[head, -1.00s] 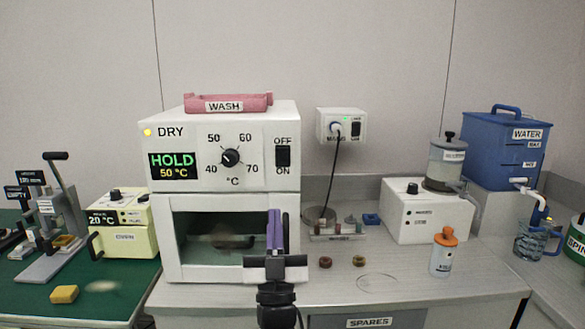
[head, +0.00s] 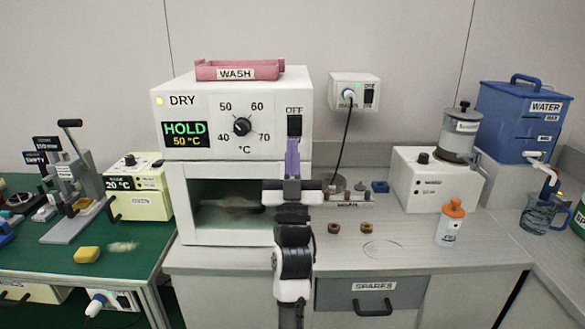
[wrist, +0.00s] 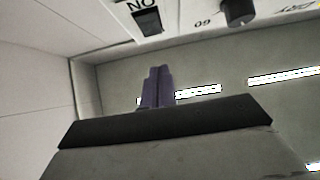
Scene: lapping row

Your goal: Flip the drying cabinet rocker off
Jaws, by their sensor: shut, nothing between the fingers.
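The white drying cabinet (head: 162,145) has a lit yellow lamp by DRY and a green HOLD 50 °C display (head: 186,133). Its black rocker (head: 294,125) sits right of the dial, under the OFF label. The ON label is hidden behind my gripper in the head view. My gripper (head: 292,146) is shut and empty, its purple fingers pointing up just below the rocker. In the wrist view, the fingers (wrist: 157,88) show apart from the rocker (wrist: 148,22), beside an upside-down ON label. I cannot tell which way the rocker is tipped.
A pink WASH tray (head: 240,70) lies on the cabinet's top. The cabinet's dial (head: 242,126) is left of the rocker. A wall socket (head: 354,92) with its own switch and a black cord is to the right. Small parts and an orange-capped bottle (head: 450,223) stand on the bench.

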